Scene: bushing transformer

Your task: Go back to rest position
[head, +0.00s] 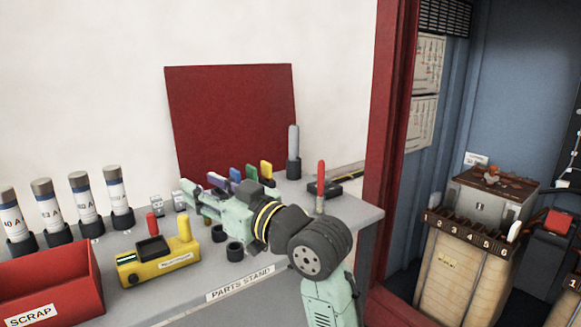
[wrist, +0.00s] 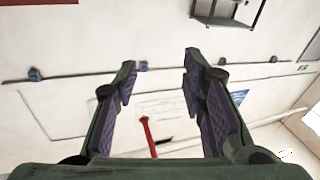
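My gripper (head: 203,188) is above the parts stand (head: 305,240) in the head view, pointing left over the bench. In the wrist view my gripper (wrist: 160,90) has its two purple-padded fingers well apart, with nothing between them. Behind the fingers there I see a pale wall, with a red rod-like thing (wrist: 149,136) beyond the gap. My wrist and forearm hide part of the bench's right side in the head view.
A yellow meter (head: 155,262), a red scrap bin (head: 50,285) and several labelled cylinders (head: 83,203) stand on the left. A red-handled tool (head: 320,180) stands upright behind my wrist. A red door post (head: 385,150) and the transformer (head: 465,255) are on the right.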

